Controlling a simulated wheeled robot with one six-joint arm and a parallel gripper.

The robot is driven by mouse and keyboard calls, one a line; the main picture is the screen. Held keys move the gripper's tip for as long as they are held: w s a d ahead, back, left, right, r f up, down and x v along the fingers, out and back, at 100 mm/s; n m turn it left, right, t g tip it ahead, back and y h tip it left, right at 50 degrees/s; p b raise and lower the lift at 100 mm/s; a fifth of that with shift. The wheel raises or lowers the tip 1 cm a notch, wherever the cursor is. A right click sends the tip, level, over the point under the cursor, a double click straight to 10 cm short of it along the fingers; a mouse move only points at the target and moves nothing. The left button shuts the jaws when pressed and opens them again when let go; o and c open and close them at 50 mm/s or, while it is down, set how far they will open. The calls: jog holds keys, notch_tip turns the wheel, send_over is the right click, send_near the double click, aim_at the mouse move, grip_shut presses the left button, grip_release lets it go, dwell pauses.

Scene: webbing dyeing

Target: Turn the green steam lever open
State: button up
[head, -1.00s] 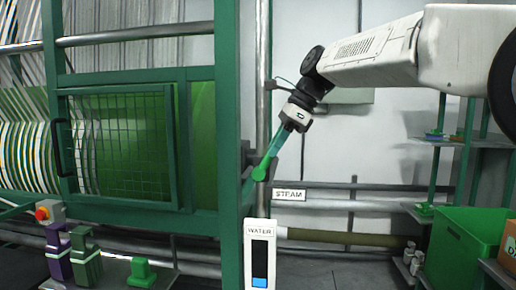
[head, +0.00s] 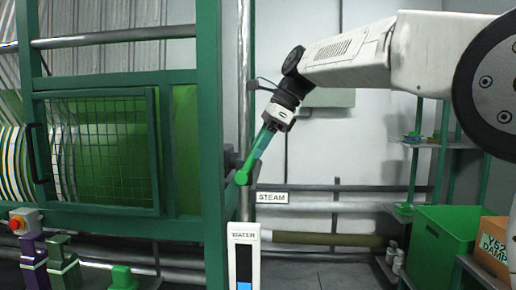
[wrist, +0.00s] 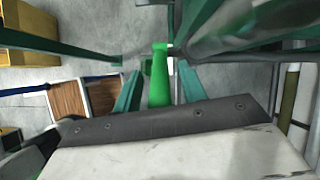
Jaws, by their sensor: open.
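The green steam lever (head: 252,166) slants up and to the right from a round green end, beside the vertical pipe and just above the STEAM sign (head: 272,198). My gripper (head: 266,141) reaches down to it from the upper right, with its teal fingers along the lever's upper part. In the wrist view, the lever (wrist: 160,88) stands between the two fingers of my gripper (wrist: 160,74). The fingers are open, with a gap visible on both sides of the lever. The lever's pivot is partly hidden.
A green machine frame (head: 209,120) with a mesh door stands close on the left. A WATER gauge (head: 243,262) stands below the lever. A green bin (head: 455,240), a cardboard box (head: 492,248) and shelves are at the right.

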jog(key=v, duration=0.6)
jog(key=shift+r, duration=0.4)
jog(key=shift+d, duration=0.15)
jog(key=shift+c, duration=0.2)
